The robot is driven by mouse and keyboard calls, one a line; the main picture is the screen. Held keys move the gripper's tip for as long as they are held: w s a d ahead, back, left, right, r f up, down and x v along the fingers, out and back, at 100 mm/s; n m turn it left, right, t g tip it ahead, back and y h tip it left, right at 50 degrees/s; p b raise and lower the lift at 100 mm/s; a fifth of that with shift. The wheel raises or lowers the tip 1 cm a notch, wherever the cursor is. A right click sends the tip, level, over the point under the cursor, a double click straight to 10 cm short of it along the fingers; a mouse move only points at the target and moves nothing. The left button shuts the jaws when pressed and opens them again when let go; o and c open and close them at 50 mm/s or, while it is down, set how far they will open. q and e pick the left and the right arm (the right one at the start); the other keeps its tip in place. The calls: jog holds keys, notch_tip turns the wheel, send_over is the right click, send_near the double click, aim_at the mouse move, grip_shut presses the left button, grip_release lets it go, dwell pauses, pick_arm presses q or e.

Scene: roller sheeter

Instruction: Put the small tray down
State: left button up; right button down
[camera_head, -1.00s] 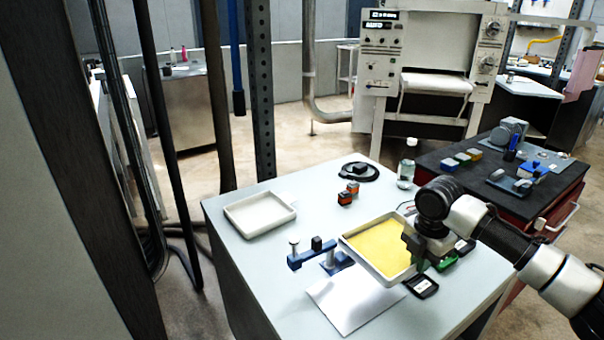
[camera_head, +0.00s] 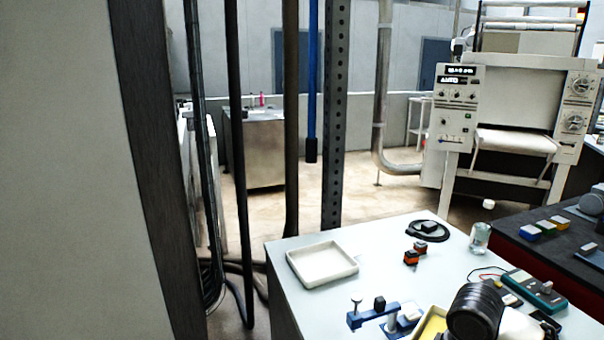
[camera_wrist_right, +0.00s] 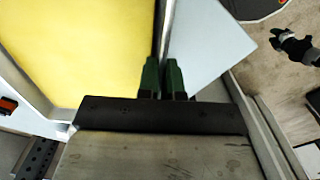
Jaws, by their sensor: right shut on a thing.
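A small tray with a yellow inside and pale rim (camera_head: 423,322) is cut off by the bottom edge of the head view. It fills the upper left of the right wrist view, where its pale wall (camera_wrist_right: 164,30) runs up from between my right gripper's green fingers (camera_wrist_right: 163,78). My right gripper is shut on this wall. In the head view my dark right wrist hides the fingers and part of the tray. I cannot tell whether the tray touches the table. Another tray, white and empty (camera_head: 296,268), lies on the table's far left. My left gripper is not in view.
The pale table (camera_head: 380,262) has a blue clamp-like stand (camera_head: 372,317) beside the yellow tray. Bare tabletop lies between the white tray and the blocks.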

jog(key=s+a+m, duration=0.6)
jog(key=s+m, duration=0.1)
jog(key=m, duration=0.2)
jog(key=shift+a+m, duration=0.4)
jog(key=shift+s+f, duration=0.15)
